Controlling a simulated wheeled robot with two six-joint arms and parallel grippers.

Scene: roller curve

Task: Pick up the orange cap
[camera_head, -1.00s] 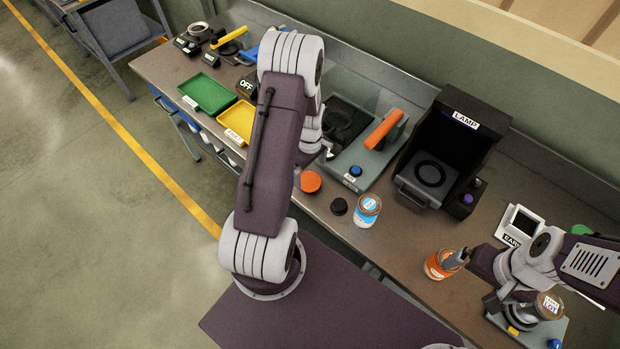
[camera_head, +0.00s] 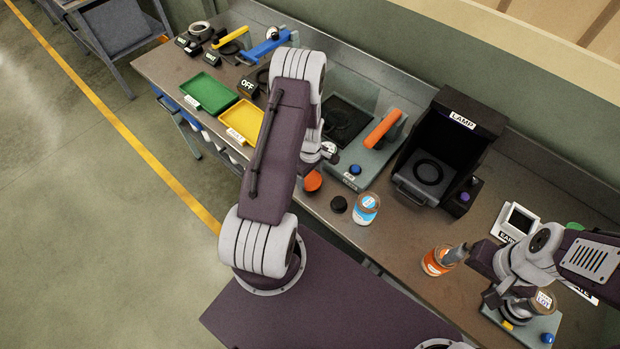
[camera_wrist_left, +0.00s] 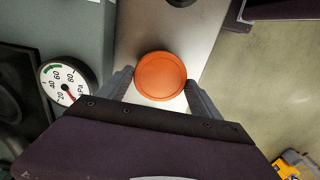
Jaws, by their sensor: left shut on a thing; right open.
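The orange cap (camera_head: 313,181) is a flat round disc at the front edge of the workbench. My left gripper (camera_head: 320,164) is at it from above and partly covers it. In the left wrist view the orange cap (camera_wrist_left: 161,75) sits between the two fingers of my left gripper (camera_wrist_left: 160,84), which are shut on it. Whether the cap is clear of the bench cannot be told. My right gripper (camera_head: 455,256) is open, at the jar with the orange label (camera_head: 436,262); its fingers are only partly visible.
A black cap (camera_head: 338,204) and a jar with a blue label (camera_head: 366,208) stand close to the right of the orange cap. A grey device with an orange handle (camera_head: 382,130) is behind it. Yellow (camera_head: 243,121) and green (camera_head: 208,93) trays lie to the left. The lamp box (camera_head: 455,140) stands further right.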

